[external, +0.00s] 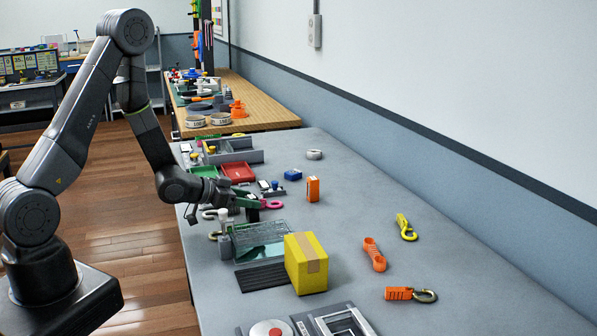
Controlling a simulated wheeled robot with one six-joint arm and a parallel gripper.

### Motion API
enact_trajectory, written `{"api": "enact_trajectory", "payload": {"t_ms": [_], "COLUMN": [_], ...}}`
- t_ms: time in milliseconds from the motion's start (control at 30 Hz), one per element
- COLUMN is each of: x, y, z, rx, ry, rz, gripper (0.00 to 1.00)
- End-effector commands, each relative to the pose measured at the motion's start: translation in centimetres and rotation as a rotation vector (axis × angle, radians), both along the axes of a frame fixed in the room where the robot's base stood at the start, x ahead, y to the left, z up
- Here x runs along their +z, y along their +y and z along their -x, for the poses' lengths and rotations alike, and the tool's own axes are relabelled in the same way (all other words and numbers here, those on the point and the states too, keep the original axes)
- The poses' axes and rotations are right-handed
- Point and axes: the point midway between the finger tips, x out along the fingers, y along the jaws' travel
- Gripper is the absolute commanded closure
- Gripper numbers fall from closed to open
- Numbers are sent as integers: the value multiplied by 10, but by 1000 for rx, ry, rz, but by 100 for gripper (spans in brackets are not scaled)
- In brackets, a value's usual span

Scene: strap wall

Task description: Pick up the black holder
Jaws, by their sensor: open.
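My gripper (240,204) reaches over the left part of the grey table, pointing right and down, with its jaws open. A small black block (253,214), which may be the black holder, shows just below the gripper's tip. I cannot tell whether the gripper touches it, and its upper part is hidden by the gripper. A flat black ribbed piece (262,277) also lies farther forward, in front of a clear tray.
The clear tray (262,238) and a yellow box (306,264) stand close in front of the gripper. A pink ring (271,204) and an orange box (313,189) are to its right. Orange and yellow hooks (411,295) lie at right. The table's right middle is mostly clear.

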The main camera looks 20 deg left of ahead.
Motion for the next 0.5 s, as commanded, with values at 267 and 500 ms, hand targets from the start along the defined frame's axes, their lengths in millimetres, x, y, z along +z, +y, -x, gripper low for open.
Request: {"api": "enact_trajectory", "payload": {"t_ms": [267, 500], "x": [-1, -1], "y": [-2, -2], "z": [-3, -3], "rx": [1, 1], "ry": [-1, -1], "rz": [0, 0], "gripper": [47, 90]}}
